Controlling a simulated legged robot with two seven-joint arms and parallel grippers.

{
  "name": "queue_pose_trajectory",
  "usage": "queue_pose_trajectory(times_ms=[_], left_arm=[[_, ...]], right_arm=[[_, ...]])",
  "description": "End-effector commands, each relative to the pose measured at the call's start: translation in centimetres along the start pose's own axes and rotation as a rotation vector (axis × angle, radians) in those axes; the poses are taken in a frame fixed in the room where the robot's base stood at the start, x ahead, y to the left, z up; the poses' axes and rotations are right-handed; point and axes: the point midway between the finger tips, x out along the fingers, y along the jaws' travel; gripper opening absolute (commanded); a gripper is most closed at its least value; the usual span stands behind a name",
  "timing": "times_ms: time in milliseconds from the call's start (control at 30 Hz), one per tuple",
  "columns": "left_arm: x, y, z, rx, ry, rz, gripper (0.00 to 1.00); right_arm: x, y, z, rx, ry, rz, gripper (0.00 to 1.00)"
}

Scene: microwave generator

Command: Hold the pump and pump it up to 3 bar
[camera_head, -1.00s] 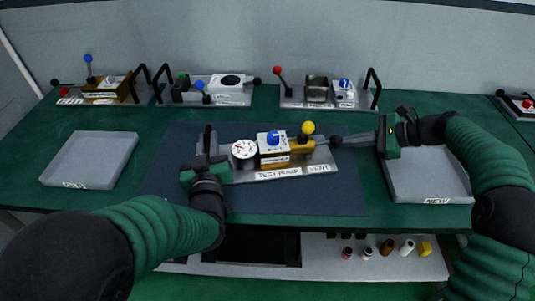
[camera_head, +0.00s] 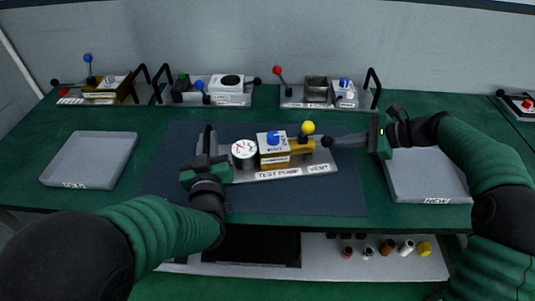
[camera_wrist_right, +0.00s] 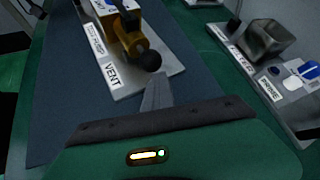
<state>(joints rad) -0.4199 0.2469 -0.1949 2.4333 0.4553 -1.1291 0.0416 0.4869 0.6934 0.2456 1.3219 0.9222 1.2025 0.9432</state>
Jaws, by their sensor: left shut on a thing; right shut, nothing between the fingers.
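The test pump is a metal plate (camera_head: 262,176) with a white gauge (camera_head: 244,149), a blue-knobbed block (camera_head: 272,142) and a brass cylinder (camera_head: 300,146) with a yellow ball above it. My left gripper (camera_head: 208,160) is shut on the black handle (camera_head: 208,137) at the pump's left end. A black ball knob (camera_head: 327,142) sticks out at the right end and shows in the right wrist view (camera_wrist_right: 150,61). My right gripper (camera_head: 343,141) is shut and empty, its fingertips (camera_wrist_right: 157,82) at the knob, seemingly touching it. The gauge reading is too small to tell.
The pump stands on a dark mat (camera_head: 250,202). A grey tray (camera_head: 92,155) lies at left and a tray marked NEW (camera_head: 430,180) at right, under my right arm. Several other handled units, such as one with a red-ball lever (camera_head: 318,103), stand along the back.

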Motion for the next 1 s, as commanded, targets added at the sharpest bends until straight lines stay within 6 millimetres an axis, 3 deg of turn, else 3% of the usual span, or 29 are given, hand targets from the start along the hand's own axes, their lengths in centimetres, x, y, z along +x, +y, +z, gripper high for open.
queue_pose_trajectory(times_ms=[267, 733, 1000], left_arm=[[-0.1, 0.1, 0.4, 0.001, -0.009, 0.002, 0.00], [-0.1, 0.1, 0.4, 0.001, -0.009, 0.002, 0.00], [-0.1, 0.1, 0.4, 0.001, -0.009, 0.001, 0.00]], right_arm=[[0.3, 0.2, 0.4, -0.002, -0.005, 0.003, 0.00], [-3.2, -1.8, -2.7, -0.002, -0.004, 0.001, 0.00], [-3.8, -2.0, -3.2, -0.002, -0.002, 0.001, 0.00]])
